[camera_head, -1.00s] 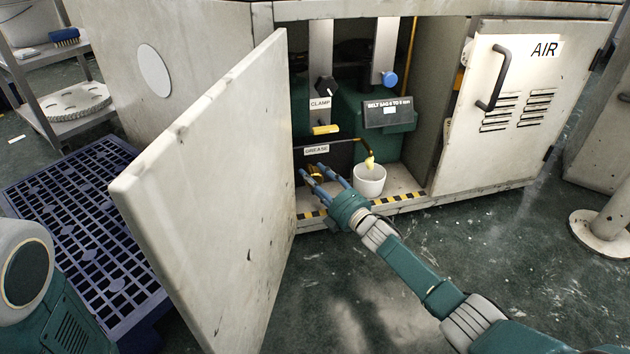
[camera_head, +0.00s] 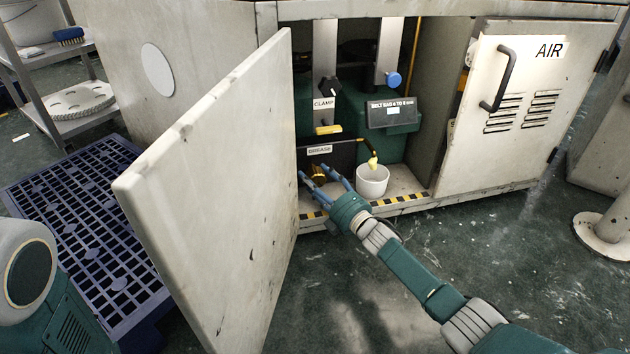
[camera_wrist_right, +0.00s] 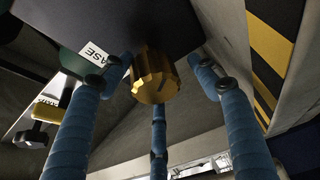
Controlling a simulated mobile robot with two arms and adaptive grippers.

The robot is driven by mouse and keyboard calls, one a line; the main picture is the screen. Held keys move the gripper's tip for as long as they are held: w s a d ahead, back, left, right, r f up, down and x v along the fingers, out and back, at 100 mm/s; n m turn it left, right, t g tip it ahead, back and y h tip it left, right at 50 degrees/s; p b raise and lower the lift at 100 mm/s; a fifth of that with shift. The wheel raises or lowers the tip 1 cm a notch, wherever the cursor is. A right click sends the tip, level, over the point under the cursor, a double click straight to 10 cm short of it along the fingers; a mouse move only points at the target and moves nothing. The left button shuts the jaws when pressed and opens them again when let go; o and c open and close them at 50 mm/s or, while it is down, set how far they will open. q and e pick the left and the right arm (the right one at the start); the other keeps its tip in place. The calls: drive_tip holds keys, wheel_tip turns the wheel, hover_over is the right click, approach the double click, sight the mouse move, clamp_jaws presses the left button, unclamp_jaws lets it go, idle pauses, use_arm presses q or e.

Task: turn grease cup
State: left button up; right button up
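The grease cup is a faceted brass knob (camera_wrist_right: 155,75) in the right wrist view, on the underside of a dark block with a partly hidden label. In the head view the cup (camera_head: 318,172) shows partly behind my fingers, below the GREASE label (camera_head: 319,149) inside the open cabinet. My right gripper (camera_head: 325,178) reaches into the cabinet from the lower right. In the wrist view its blue fingers (camera_wrist_right: 160,85) are spread around the cup, with visible gaps at the left and right sides. It looks open. My left gripper is out of view.
The open cabinet door (camera_head: 215,190) stands left of my right arm. A white cup (camera_head: 372,181) sits beside my fingers under a grease-tipped spout (camera_head: 372,160). The yellow CLAMP handle (camera_head: 328,129) is above. A striped sill edge (camera_head: 400,200) runs along the cabinet front.

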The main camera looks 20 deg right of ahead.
drive_tip(key=shift+d, duration=0.15)
drive_tip(key=v, duration=1.2)
